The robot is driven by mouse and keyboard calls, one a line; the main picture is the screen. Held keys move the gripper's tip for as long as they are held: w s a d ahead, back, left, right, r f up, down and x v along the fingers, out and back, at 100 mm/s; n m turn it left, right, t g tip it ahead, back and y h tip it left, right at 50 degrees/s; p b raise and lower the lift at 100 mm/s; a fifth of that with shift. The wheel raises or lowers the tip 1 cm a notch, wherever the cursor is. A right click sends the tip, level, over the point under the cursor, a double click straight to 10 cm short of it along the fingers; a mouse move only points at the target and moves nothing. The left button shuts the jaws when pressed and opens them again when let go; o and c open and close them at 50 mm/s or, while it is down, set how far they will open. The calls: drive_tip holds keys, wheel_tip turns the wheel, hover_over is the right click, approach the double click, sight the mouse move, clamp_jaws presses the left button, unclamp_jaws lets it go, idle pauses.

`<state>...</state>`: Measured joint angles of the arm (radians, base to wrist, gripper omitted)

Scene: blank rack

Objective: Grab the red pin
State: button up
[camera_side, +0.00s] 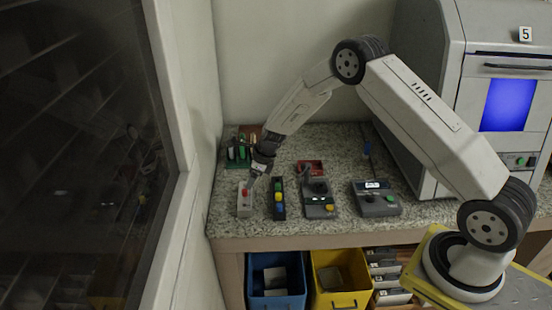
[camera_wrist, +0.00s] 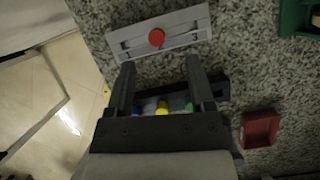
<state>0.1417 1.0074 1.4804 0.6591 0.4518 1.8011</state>
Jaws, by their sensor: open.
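The red pin (camera_side: 246,192) stands on a light grey block (camera_side: 245,208) at the left end of the counter. In the wrist view the red pin (camera_wrist: 157,37) shows as a round red top in the middle of the grey block (camera_wrist: 190,24). My gripper (camera_side: 256,169) is above and just behind the block in the side view. In the wrist view my gripper (camera_wrist: 160,64) is open and empty, its two fingers apart. The red pin lies beyond the fingertips, roughly centred between them, and is not touched.
A dark block with coloured pins (camera_side: 279,198) stands right of the grey block. Farther right are a grey device with a yellow button (camera_side: 319,200) and another grey device (camera_side: 375,200). A green rack (camera_side: 238,157) and a red tray (camera_side: 311,166) are behind. A wall bounds the left.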

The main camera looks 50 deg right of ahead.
sight(245, 191)
drive_tip(key=shift+a+f, duration=0.1)
drive_tip(key=shift+a+x, duration=0.25)
drive_tip(key=shift+x, duration=2.2)
clamp_jaws()
